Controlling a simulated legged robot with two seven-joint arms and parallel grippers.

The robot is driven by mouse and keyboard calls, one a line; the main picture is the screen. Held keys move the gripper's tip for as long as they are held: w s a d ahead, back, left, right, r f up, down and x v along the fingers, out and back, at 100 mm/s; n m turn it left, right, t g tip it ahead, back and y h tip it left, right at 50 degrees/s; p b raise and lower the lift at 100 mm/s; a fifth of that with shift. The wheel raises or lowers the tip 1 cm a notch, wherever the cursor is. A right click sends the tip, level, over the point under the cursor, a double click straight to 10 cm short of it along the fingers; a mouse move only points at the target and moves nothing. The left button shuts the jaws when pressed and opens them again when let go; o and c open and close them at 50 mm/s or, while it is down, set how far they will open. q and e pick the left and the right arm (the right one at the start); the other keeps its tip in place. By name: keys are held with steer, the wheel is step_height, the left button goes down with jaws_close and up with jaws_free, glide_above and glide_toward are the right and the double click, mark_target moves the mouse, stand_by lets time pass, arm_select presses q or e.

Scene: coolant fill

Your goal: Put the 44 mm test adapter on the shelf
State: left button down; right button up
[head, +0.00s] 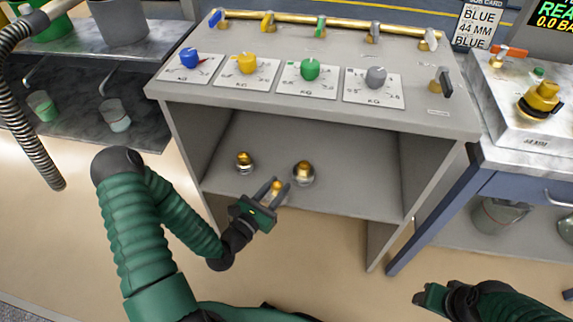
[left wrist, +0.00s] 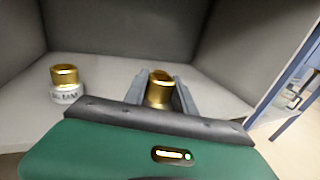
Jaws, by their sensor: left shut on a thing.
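My left gripper (head: 278,188) is shut on a brass-topped adapter (head: 277,187) at the front of the shelf (head: 340,193) under the valve panel. In the left wrist view this adapter (left wrist: 160,88) sits between the two grey fingers; its label is hidden, so I cannot tell its size or whether it touches the shelf. Two other adapters stand upright on the shelf: a smaller one (head: 244,160) at the left and a wider one (head: 304,173) to the right of the fingers. The left wrist view shows one labelled adapter (left wrist: 65,78), its number unclear. My right gripper (head: 432,298) is at lower right, away from the shelf.
The panel (head: 440,117) with coloured knobs overhangs the shelf, and side walls close it in. A card (head: 476,25) reads "BLUE 44 MM BLUE". A bench with a brass fitting (head: 541,98) stands at right. The shelf's right part is clear.

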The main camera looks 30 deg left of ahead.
arm_select(q)
steer(key=w+a+b, duration=0.1)
steer(key=w+a, duration=0.1)
steer(key=w, duration=0.1)
steer(key=w+a+f+b, duration=0.1)
steer(key=w+a, duration=0.1)
steer(key=w, duration=0.1)
steer(key=w+a+b, duration=0.1)
steer(key=w+a, duration=0.1)
steer(key=w, duration=0.2)
steer(key=shift+a+f, duration=0.1)
steer(key=shift+f, duration=0.1)
step_height(320, 180, down, 4)
steer(key=b, duration=0.3)
steer(key=shift+r, duration=0.35)
steer(key=c, duration=1)
jaws_free()
steer(key=shift+c, duration=0.2)
